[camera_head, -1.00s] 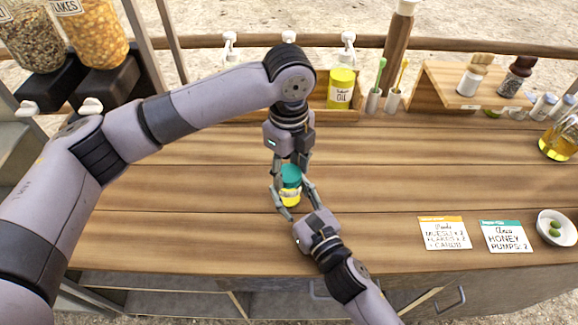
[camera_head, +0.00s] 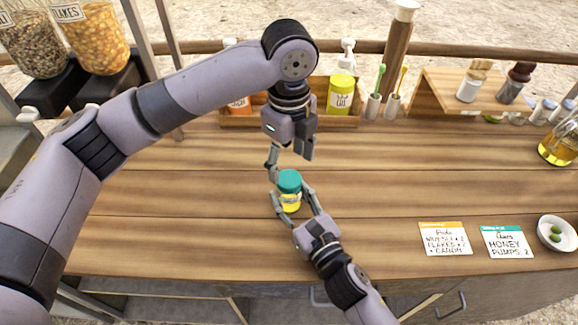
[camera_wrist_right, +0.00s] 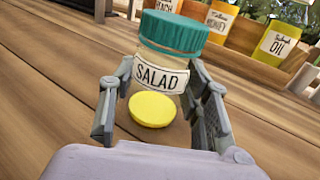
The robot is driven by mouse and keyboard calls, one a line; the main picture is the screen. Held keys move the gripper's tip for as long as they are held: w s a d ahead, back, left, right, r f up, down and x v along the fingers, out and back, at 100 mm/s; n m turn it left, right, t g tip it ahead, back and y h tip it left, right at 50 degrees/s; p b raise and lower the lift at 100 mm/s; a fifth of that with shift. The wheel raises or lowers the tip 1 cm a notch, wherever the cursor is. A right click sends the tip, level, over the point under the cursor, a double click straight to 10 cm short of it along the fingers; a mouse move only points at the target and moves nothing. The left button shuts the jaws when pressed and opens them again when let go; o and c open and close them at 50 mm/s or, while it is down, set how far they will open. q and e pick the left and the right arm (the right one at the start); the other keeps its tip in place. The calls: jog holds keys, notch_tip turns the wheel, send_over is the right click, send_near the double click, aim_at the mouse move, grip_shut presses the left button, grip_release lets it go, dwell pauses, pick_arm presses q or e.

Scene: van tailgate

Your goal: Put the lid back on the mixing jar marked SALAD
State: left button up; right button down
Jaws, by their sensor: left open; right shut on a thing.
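The SALAD jar (camera_head: 290,201) stands on the wooden counter (camera_head: 180,200), with a teal lid (camera_head: 289,181) on its mouth. In the right wrist view the jar's label (camera_wrist_right: 161,78) reads SALAD, and the teal lid (camera_wrist_right: 174,33) sits about level. A yellow round patch (camera_wrist_right: 152,109) shows low on the jar. My right gripper (camera_head: 293,198) is shut on the jar, one finger on each side. My left gripper (camera_head: 289,161) is open and empty just above the lid, pointing down. Whether the lid is fully seated cannot be told.
A wooden rack (camera_head: 312,122) behind holds bottles, including a yellow OIL bottle (camera_head: 340,95). Two cups with brushes (camera_head: 382,105) stand beside it. Order cards (camera_head: 445,238) and a white bowl (camera_head: 556,233) lie at the right. The counter's left side is clear.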

aim_at(289, 178)
pick_arm(q)
jog(key=shift+c, duration=0.3)
jog(key=n, duration=0.2)
jog(key=r+n, duration=0.1)
jog(key=n, duration=0.5)
jog(key=shift+r, duration=0.4)
jog(key=n, duration=0.3)
jog(key=shift+r+n, duration=0.35)
jog(key=shift+n, duration=0.05)
jog(key=n, duration=0.2)
jog(key=r+n, duration=0.1)
jog(key=n, duration=0.2)
jog(key=shift+f, duration=4.05)
jog(key=shift+c, duration=0.4)
